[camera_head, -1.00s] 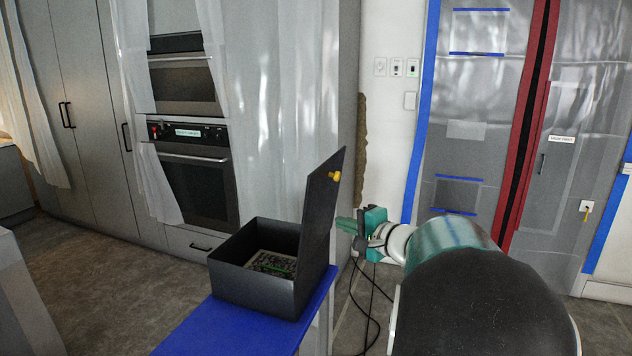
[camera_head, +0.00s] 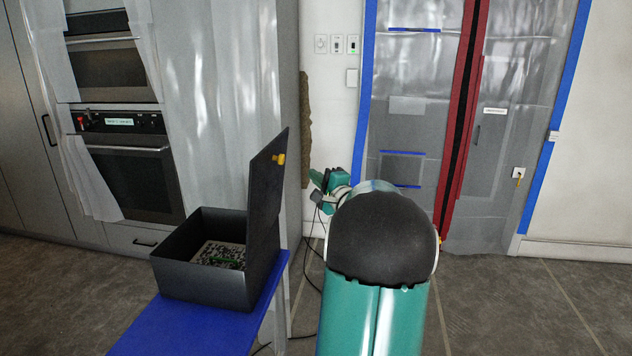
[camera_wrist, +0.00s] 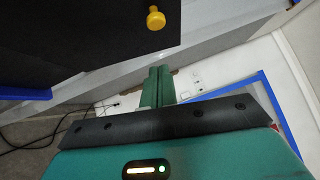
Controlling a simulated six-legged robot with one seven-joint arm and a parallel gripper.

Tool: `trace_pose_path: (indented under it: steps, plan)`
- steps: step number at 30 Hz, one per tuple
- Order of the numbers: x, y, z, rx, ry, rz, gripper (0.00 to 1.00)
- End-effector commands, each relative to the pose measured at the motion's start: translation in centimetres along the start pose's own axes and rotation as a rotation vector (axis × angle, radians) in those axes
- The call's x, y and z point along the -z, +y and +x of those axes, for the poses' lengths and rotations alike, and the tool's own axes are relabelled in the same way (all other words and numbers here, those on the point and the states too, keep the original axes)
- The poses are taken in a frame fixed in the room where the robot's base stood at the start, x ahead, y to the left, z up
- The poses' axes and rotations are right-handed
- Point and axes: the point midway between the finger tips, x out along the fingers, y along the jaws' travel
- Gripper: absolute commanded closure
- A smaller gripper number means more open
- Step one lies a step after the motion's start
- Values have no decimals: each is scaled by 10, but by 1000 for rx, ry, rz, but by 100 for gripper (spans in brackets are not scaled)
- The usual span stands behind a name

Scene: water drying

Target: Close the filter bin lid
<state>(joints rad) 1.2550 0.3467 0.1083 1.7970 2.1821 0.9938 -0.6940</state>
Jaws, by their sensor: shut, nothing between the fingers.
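The filter bin (camera_head: 205,280) is a dark grey box on a blue-topped table. Its lid (camera_head: 266,190) stands upright, open, along the bin's right side, with a yellow knob (camera_head: 279,159) on its right face. A speckled filter (camera_head: 221,255) lies inside. My gripper (camera_head: 316,177) is to the right of the lid, apart from it, near the knob's height. In the wrist view the green fingers (camera_wrist: 158,84) are together and empty, with the dark lid (camera_wrist: 95,40) and knob (camera_wrist: 155,18) above them.
The blue tabletop (camera_head: 170,328) extends to the front left of the bin. Grey cabinets with ovens (camera_head: 135,180) stand behind. Plastic sheeting with a red zipper (camera_head: 460,130) covers the back right. Dark cables (camera_head: 306,270) hang below my gripper.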

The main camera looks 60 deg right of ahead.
Motion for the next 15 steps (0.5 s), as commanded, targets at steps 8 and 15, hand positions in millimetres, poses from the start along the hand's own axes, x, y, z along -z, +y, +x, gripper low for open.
trace_pose_path:
  steps: [8,15]
  plan:
    - [-7,0,58,1,-6,0,100]
    - [-30,1,80,0,-7,0,100]
